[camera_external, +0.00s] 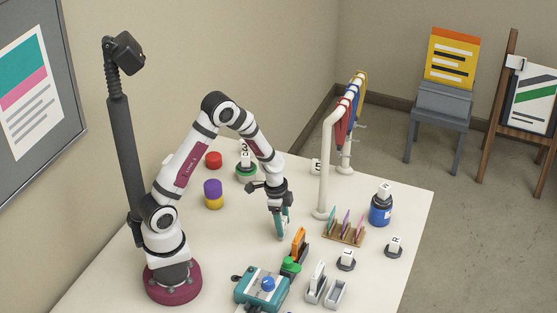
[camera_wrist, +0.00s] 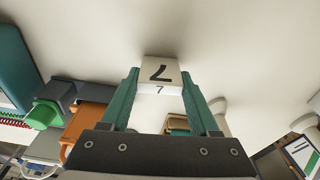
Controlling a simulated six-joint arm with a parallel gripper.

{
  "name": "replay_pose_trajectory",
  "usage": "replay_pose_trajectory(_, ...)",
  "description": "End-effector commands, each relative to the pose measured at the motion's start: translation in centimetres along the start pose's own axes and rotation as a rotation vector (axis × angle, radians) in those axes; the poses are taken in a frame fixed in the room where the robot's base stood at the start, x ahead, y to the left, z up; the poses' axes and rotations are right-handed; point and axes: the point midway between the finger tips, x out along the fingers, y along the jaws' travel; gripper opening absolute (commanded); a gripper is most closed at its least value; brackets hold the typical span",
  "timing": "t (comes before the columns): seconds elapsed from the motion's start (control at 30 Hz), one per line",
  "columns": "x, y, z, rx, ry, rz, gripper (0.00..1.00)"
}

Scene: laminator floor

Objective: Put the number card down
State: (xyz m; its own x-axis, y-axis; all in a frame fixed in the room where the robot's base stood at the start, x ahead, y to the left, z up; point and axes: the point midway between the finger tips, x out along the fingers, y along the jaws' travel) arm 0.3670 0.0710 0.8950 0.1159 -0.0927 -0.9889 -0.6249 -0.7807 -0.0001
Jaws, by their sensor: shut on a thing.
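My gripper (camera_external: 281,234) points down over the white table, left of the small wooden rack. The card sits between the fingertips, with one finger on each side. In the outside view the fingers mostly hide the card. I cannot tell whether its underside touches the table (camera_external: 180,255).
A teal machine with a blue knob (camera_external: 267,284) and a green-and-orange item (camera_external: 291,264) stand in front of my gripper. Purple-and-yellow cylinders (camera_external: 213,194) stand left. Table between is bare.

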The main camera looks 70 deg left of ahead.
Motion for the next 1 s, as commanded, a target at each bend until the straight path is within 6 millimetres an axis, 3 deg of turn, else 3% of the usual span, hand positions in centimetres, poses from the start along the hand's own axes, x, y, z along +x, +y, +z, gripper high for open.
replay_pose_trajectory(0.07, -0.8, -0.1, -0.2, 0.001, 0.003, -0.003, 0.07)
replay_pose_trajectory(0.4, -8.8, -0.1, -1.4, 0.0, 0.003, -0.003, 0.07)
replay_pose_trajectory(0.63, -10.3, -0.7, -0.9, -0.051, 0.001, -0.007, 0.07)
replay_pose_trajectory(0.77, -12.1, -3.0, 1.5, -0.25, -0.002, -0.03, 0.07)
replay_pose_trajectory(0.87, -14.2, -5.2, 4.5, -0.475, -0.004, -0.059, 0.07)
replay_pose_trajectory(1.0, -17.8, -7.9, 10.0, -0.845, -0.008, -0.109, 0.07)
